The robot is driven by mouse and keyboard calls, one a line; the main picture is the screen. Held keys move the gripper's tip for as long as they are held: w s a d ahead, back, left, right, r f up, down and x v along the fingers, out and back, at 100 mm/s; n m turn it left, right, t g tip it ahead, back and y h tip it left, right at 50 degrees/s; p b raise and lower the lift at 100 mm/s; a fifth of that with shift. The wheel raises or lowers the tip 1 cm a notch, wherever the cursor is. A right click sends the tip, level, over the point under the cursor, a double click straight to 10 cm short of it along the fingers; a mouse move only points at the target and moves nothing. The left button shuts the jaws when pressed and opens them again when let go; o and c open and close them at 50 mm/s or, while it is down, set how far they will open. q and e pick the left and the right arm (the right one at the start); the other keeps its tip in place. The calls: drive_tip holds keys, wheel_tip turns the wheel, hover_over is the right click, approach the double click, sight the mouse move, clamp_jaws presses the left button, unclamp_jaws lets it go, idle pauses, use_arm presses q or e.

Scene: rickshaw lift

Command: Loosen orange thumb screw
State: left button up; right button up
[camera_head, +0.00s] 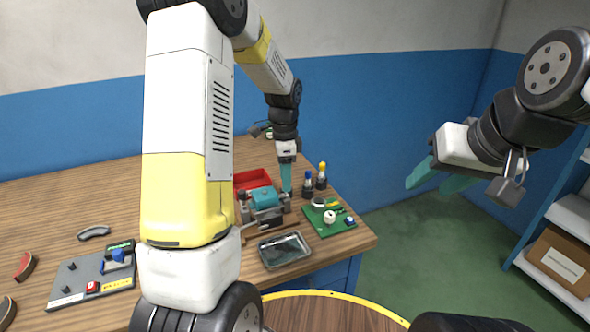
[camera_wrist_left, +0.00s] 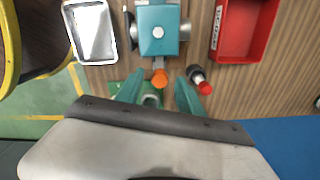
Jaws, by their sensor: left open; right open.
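The orange thumb screw (camera_wrist_left: 160,77) sticks out from the near side of a teal block-shaped device (camera_wrist_left: 158,30) in the left wrist view. My left gripper (camera_wrist_left: 161,77) is open, with one teal fingertip on each side of the screw in the picture and gaps showing. I cannot tell whether the fingertips are at the screw's height. In the head view the teal device (camera_head: 264,197) stands on the wooden table, and my left gripper (camera_head: 287,178) points down at its right end. The screw is hidden there. My right gripper (camera_head: 436,180) is open and empty, away from the table.
A red-capped bottle (camera_wrist_left: 203,83) stands close to the left gripper's right finger. A red bin (camera_head: 255,178) is behind the device, a metal tray (camera_head: 284,250) in front. A green board (camera_head: 330,222) with small parts lies to the right. A grey fixture board (camera_head: 95,277) lies left.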

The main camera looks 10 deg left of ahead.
use_arm(q)
drive_tip(key=shift+f, duration=0.3)
clamp_jaws()
